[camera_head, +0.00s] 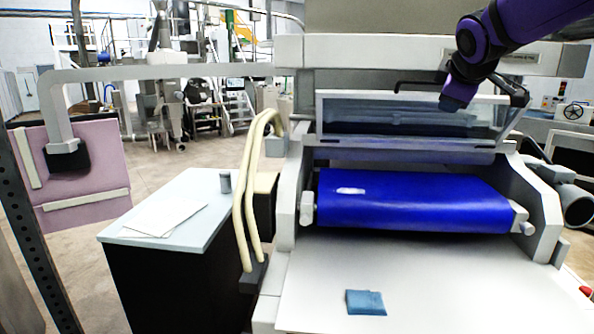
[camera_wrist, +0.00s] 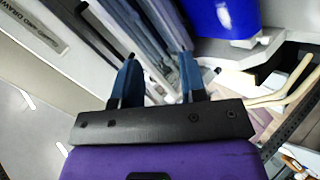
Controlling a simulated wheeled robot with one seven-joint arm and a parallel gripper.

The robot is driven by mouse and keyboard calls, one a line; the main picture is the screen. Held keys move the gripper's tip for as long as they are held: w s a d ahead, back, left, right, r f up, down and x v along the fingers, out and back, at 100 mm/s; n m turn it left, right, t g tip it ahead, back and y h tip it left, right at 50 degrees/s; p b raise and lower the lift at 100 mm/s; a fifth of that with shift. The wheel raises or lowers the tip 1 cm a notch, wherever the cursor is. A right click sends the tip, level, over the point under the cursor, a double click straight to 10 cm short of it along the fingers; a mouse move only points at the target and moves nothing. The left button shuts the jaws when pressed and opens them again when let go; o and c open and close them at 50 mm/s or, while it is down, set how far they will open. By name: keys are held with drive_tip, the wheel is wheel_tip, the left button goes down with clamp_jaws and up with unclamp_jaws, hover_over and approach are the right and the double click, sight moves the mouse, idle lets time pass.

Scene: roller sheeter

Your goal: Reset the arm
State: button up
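My gripper (camera_wrist: 158,57) shows in the wrist view with two blue fingers spread apart. Nothing is clearly held between them; pale and grey machine rails show behind the gap. In the head view my purple arm reaches in from the upper right, in front of the machine's upper housing. Its end is above the right part of the clear guard (camera_head: 410,118), and the fingers cannot be made out there. Whether the arm touches the guard or its black handle (camera_head: 420,86) cannot be told.
The sheeter's blue roller (camera_head: 410,200) lies below the guard. A blue folded piece (camera_head: 366,302) lies on the white front table (camera_head: 450,290). A side cabinet (camera_head: 195,185) with papers stands left, beside cream curved rails (camera_head: 240,200). A pink panel (camera_head: 85,180) hangs at far left.

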drive_tip(key=s+f+m+g+y, duration=0.1)
drive_tip(key=s+f+m, duration=0.2)
drive_tip(key=s, duration=0.7)
drive_tip(key=s+a+f+m+g+y, duration=0.1)
drive_tip(key=s+f+m, duration=0.3)
drive_tip(key=s, duration=0.7)
drive_tip(key=s+a+f+m+g, duration=0.1)
drive_tip(key=s+f+m+g, duration=0.2)
drive_tip(key=s+f, duration=0.3)
drive_tip(key=s+m, duration=0.1)
drive_tip(key=s, duration=0.4)
drive_tip(key=shift+a+f+y, duration=0.15)
drive_tip(key=shift+f+y, duration=0.1)
drive_tip(key=shift+y, duration=0.15)
